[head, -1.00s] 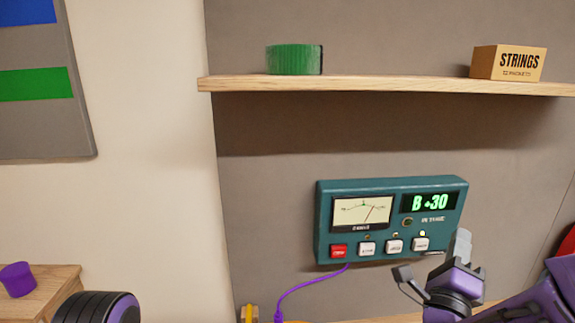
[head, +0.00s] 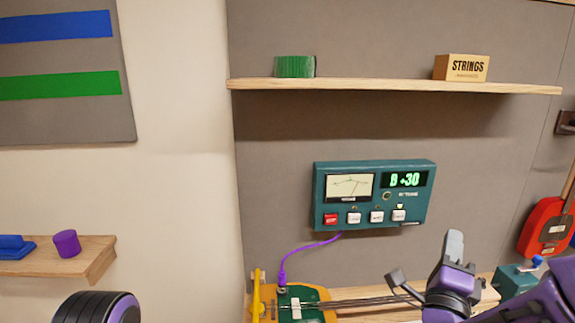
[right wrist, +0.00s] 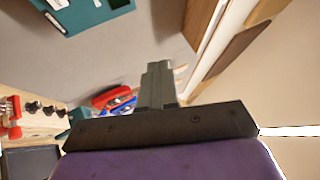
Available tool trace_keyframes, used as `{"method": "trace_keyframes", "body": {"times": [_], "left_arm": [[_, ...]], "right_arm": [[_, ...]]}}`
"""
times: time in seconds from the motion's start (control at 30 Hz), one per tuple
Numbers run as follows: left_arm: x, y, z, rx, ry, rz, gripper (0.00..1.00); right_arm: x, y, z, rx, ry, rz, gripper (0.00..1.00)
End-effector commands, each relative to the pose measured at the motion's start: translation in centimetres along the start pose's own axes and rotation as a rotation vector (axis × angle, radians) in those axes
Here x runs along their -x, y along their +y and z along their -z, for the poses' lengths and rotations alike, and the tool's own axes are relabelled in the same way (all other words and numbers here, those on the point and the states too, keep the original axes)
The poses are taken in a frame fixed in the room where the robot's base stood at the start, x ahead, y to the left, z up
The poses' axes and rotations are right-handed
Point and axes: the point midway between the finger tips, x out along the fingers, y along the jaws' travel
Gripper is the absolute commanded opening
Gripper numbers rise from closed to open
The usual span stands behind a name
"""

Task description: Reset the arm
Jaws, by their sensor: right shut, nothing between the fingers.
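My right gripper (head: 453,248) is in the lower right of the head view, with its grey fingers shut and empty, pointing up. It is in front of and below the teal tuner box (head: 410,215), apart from it as far as I can tell. In the right wrist view the shut fingers (right wrist: 158,72) are in the middle, with nothing between them. The tuner's display reads "B +30". My left gripper is not in view; a dark rounded part of my left arm shows at the bottom left of the head view.
A purple cable (head: 307,247) runs from the tuner to a green and yellow instrument (head: 262,300) on the bench. A red guitar (head: 548,228) hangs at right. A purple cylinder (head: 66,244) stands on the left ledge.

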Motion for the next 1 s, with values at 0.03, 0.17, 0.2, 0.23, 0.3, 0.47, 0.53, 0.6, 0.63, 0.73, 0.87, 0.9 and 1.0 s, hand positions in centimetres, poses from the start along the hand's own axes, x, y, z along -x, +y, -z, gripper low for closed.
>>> {"method": "trace_keyframes", "body": {"times": [0.03, 0.17, 0.2, 0.23, 0.3, 0.47, 0.53, 0.6, 0.63, 0.73, 0.87, 0.9, 1.0], "left_arm": [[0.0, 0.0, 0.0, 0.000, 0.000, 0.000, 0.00], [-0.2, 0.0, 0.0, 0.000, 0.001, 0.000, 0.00], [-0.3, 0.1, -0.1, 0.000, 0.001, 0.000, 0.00], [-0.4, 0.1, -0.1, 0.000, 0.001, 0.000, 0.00], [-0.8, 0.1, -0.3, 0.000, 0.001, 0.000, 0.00], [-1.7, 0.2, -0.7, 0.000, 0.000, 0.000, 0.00], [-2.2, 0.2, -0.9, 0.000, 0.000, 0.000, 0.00], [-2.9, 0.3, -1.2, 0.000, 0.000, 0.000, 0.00], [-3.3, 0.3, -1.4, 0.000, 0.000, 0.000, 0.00], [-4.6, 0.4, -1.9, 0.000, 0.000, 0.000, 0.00], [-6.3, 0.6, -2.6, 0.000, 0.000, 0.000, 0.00], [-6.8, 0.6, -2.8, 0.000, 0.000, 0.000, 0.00], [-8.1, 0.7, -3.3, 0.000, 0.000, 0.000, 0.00]], "right_arm": [[0.0, 0.4, -0.2, 0.051, -0.018, -0.020, 0.00], [0.5, 2.4, -1.0, 0.227, -0.086, -0.091, 0.00], [0.8, 3.6, -1.1, 0.287, -0.111, -0.122, 0.00], [1.1, 4.4, -1.2, 0.331, -0.129, -0.144, 0.00], [2.0, 6.9, -1.3, 0.428, -0.174, -0.201, 0.00], [5.1, 13.3, -0.9, 0.648, -0.297, -0.348, 0.00], [7.2, 16.8, -0.3, 0.749, -0.363, -0.425, 0.00], [9.9, 20.8, 0.6, 0.858, -0.445, -0.516, 0.00], [11.4, 22.8, 1.2, 0.908, -0.486, -0.561, 0.00], [17.5, 29.2, 3.8, 1.067, -0.640, -0.726, 0.00], [26.4, 35.9, 8.3, 1.221, -0.838, -0.944, 0.00], [29.3, 37.5, 9.8, 1.252, -0.893, -1.012, 0.00], [36.0, 40.4, 13.7, 1.300, -0.989, -1.168, 0.00]]}}
